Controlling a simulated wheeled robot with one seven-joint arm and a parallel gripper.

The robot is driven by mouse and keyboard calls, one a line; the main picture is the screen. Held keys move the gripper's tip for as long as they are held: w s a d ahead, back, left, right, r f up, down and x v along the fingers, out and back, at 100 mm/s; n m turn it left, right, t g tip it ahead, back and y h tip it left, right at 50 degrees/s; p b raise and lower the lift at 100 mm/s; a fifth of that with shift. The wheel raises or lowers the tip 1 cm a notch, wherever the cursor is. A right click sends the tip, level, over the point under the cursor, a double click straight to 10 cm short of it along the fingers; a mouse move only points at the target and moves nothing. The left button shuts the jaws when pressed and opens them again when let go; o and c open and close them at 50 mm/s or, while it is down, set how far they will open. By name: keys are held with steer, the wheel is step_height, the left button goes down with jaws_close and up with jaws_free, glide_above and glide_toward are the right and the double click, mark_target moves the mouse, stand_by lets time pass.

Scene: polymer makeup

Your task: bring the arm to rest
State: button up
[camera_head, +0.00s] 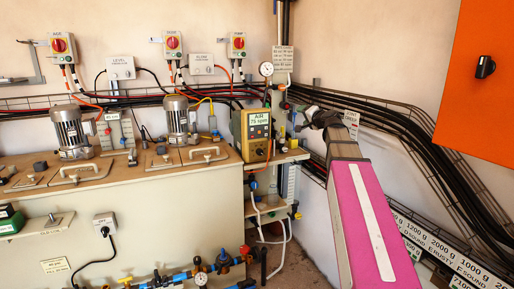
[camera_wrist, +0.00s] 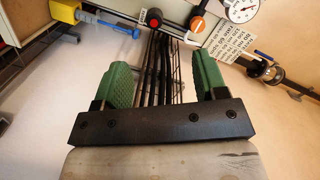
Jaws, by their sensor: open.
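My arm (camera_head: 370,225), with a pink casing and a pale stripe, reaches up from the bottom right in the head view. My gripper (camera_head: 308,112) is at its far end, in front of the corner by the wall cables, just right of the yellow AIR box. In the wrist view my gripper (camera_wrist: 163,65) shows two green ridged fingers held wide apart on a black bar. Nothing is between the fingers; only background cables show through the gap. The fingertips are small and hard to make out in the head view.
The yellow AIR box (camera_head: 256,134) and a gauge (camera_head: 266,69) stand close left of my gripper. Black cables (camera_head: 400,128) run along the right wall. A bench (camera_head: 130,205) with two motors fills the left. An orange cabinet (camera_head: 480,80) hangs upper right.

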steer(key=s+a+f+n+g+h, duration=0.1)
steer(key=s+a+f+g, duration=0.15)
steer(key=f, duration=0.65)
steer(key=s+a+f+n+g, duration=0.1)
steer(key=s+f+n+g, duration=0.2)
steer(key=f, duration=0.6)
steer(key=s+a+f+g+h, duration=0.15)
steer(key=s+f, duration=0.35)
steer(key=f, duration=0.5)
steer(key=s+d+f+n+g+h, duration=0.2)
steer(key=s+f+g, duration=0.6)
steer(key=s+f, duration=1.2)
steer(key=d+h, duration=0.1)
steer(key=h, duration=0.1)
steer(key=shift+f+n+h, duration=0.15)
steer(key=shift+n+h, duration=0.2)
steer(key=shift+n, duration=0.05)
